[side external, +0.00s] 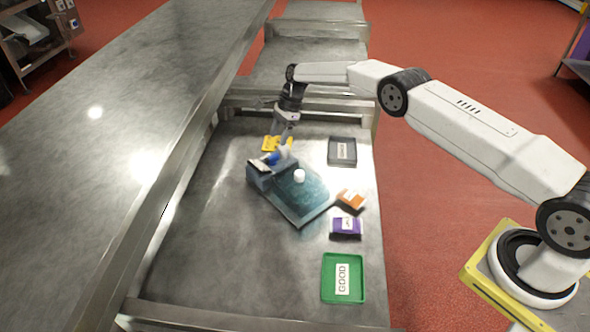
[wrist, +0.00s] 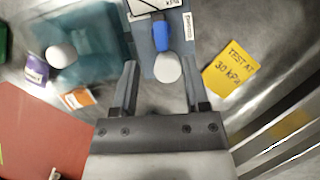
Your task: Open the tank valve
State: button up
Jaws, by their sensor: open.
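The teal see-through tank (side external: 300,197) lies on the metal bench with a grey-blue block (side external: 262,177) at its far left end. A blue lever (wrist: 162,37), which looks like the valve handle, sits on the block, with a white round knob (wrist: 168,69) at its near end. Another white round cap (side external: 299,176) stands on the tank. A gauge face marked kPa (wrist: 150,5) is cut off at the wrist view's top. My gripper (wrist: 160,67) is open, its fingers on either side of the white knob. Contact cannot be seen.
A yellow card reading "TEST AT 30 kPa" (wrist: 230,69) lies beside the block. A dark tray (side external: 342,151), an orange packet (side external: 352,198), a purple packet (side external: 346,228) and a green GOOD tray (side external: 343,290) lie right of the tank. The bench's left side is clear.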

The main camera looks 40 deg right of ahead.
aim_at(272, 156)
jog(key=shift+d+r, duration=0.25)
jog(key=shift+r, duration=0.3)
jog(key=shift+o, duration=0.8)
jog(key=shift+s+a+m+t, duration=0.1)
jog(key=shift+s+m+t, duration=0.3)
jog(key=shift+m, duration=0.75)
jog(key=shift+s+a+m+t, duration=0.1)
jog(key=shift+s+m+t, duration=0.25)
jog(key=shift+m, duration=0.8)
jog(key=shift+w+f, duration=0.1)
jog(key=shift+f, duration=0.05)
jog(key=shift+x, duration=3.8)
jog(key=shift+d, duration=0.1)
